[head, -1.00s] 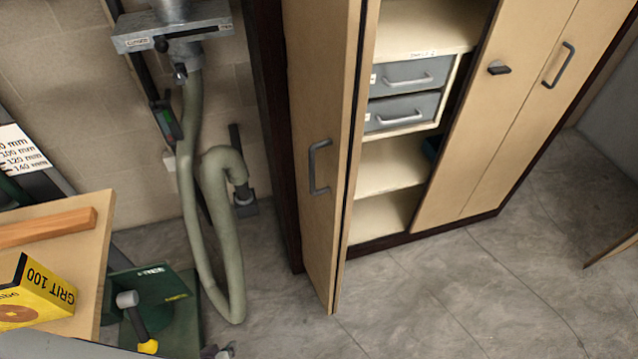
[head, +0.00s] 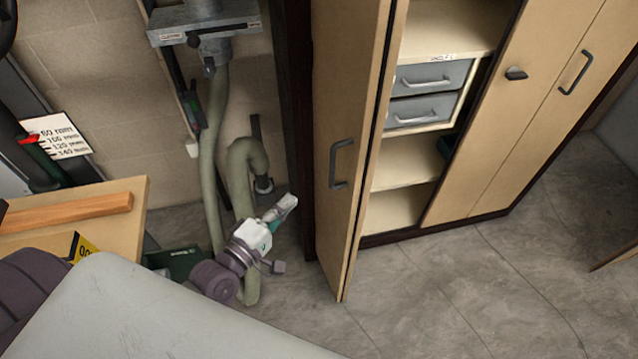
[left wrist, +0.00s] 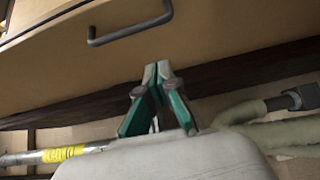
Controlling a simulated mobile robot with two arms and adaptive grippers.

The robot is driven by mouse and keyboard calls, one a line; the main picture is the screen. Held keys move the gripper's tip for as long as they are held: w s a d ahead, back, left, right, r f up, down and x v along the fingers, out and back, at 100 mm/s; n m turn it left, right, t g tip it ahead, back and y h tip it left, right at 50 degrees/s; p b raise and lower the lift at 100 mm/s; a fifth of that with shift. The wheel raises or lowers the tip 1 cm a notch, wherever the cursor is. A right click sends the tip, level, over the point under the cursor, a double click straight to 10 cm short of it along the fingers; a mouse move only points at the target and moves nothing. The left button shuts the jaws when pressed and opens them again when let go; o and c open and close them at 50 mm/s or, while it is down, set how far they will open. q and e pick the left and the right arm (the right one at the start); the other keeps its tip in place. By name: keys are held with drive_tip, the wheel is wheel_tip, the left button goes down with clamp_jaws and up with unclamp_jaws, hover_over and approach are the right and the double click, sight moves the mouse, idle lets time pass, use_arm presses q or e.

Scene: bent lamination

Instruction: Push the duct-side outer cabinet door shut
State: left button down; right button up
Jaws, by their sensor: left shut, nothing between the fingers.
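The duct-side outer cabinet door (head: 337,85) stands open, swung out from the cabinet in the head view. Its dark bar handle (head: 340,163) is on the face toward the hose. My left gripper (head: 289,203) is low in front of the hose, left of the door, with its fingers shut and empty, pointing up and right. In the left wrist view the gripper's fingertips (left wrist: 157,68) meet in front of the door panel (left wrist: 215,50), below the handle (left wrist: 130,27). I cannot tell whether they touch the panel; in the head view a gap shows. My right gripper is not in view.
The open cabinet shows shelves and two grey drawers (head: 430,93). The other doors (head: 500,130) are shut. A green hose (head: 208,165) hangs from the metal duct (head: 207,30). A bench (head: 130,195) with a wood strip stands left. The floor (head: 420,280) before the cabinet is clear.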

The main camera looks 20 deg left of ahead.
use_arm(q)
drive_tip(key=w+d+p, duration=0.2)
drive_tip(key=w+d, duration=0.2)
drive_tip(key=w, duration=0.2)
drive_tip(key=shift+w+d, duration=0.3)
drive_tip(key=shift+d, duration=0.15)
